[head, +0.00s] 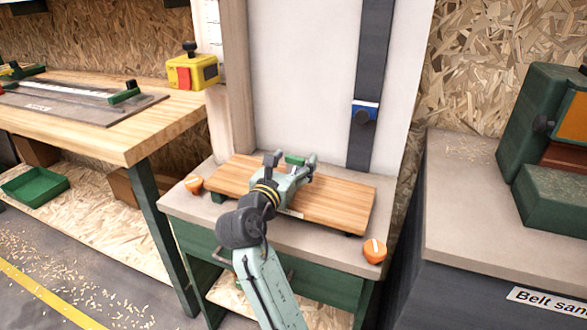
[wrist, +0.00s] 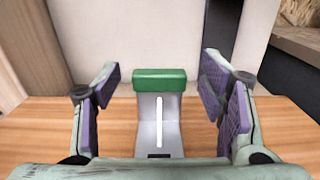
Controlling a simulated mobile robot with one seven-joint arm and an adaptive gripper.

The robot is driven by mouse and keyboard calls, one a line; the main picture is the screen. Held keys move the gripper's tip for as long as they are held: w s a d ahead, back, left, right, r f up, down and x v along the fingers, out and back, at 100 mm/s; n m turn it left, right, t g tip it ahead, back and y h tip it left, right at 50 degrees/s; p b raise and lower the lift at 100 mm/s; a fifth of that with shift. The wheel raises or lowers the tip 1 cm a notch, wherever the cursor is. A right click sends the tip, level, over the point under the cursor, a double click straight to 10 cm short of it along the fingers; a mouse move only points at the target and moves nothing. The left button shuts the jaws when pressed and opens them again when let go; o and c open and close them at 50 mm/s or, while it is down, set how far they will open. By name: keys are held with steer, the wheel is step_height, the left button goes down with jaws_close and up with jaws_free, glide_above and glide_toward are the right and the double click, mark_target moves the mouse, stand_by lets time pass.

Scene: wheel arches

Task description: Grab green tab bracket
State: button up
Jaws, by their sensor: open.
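The green tab bracket (wrist: 160,80) has a green block on top of a grey metal upright with a pale slot. It stands on a wooden board (wrist: 40,130). In the head view only its green top (head: 295,159) shows clearly, with my gripper in front of the lower part. My gripper (head: 291,160) is open over the board. In the wrist view my gripper's purple-padded fingers (wrist: 160,92) stand wide apart, one on each side of the bracket, with a gap on both sides.
The board lies on a bench (head: 230,228) with an orange knob (head: 375,250) at the right and another (head: 193,184) at the left. A pale panel with a dark rail (head: 370,70) rises behind. A yellow box (head: 192,72) and belt sander (head: 552,150) flank it.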

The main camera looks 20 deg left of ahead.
steer(key=shift+w, duration=0.45)
steer(key=c, duration=1.3)
steer(key=shift+r, duration=0.1)
